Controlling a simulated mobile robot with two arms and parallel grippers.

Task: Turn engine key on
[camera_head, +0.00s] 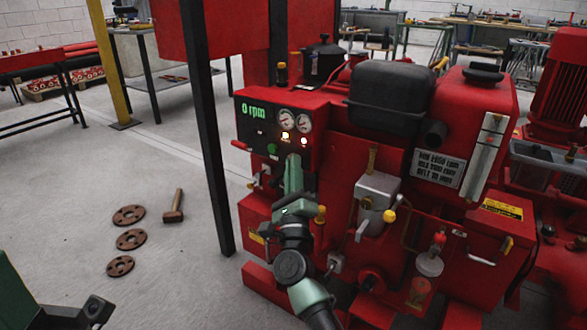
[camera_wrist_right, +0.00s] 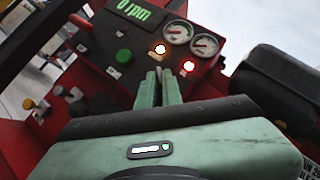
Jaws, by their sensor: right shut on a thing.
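The red engine control panel (camera_head: 262,115) has a green "0 rpm" display (camera_head: 253,110), two round gauges and two lit lamps. In the right wrist view the panel (camera_wrist_right: 100,42) shows one lamp lit yellow (camera_wrist_right: 160,49) and one lit red (camera_wrist_right: 188,66). My right gripper (camera_head: 293,162) reaches up to the lower part of the panel. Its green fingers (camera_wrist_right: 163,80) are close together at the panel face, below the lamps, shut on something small. The engine key is hidden behind the fingertips, so its position cannot be seen.
A green button (camera_wrist_right: 123,56) sits left of my fingers. A black tank (camera_head: 390,95) and a grey box with a yellow knob (camera_head: 378,195) are right of my arm. A black post (camera_head: 205,130) stands left of the panel. Rusty flanges (camera_head: 130,239) and a hammer (camera_head: 174,207) lie on the floor.

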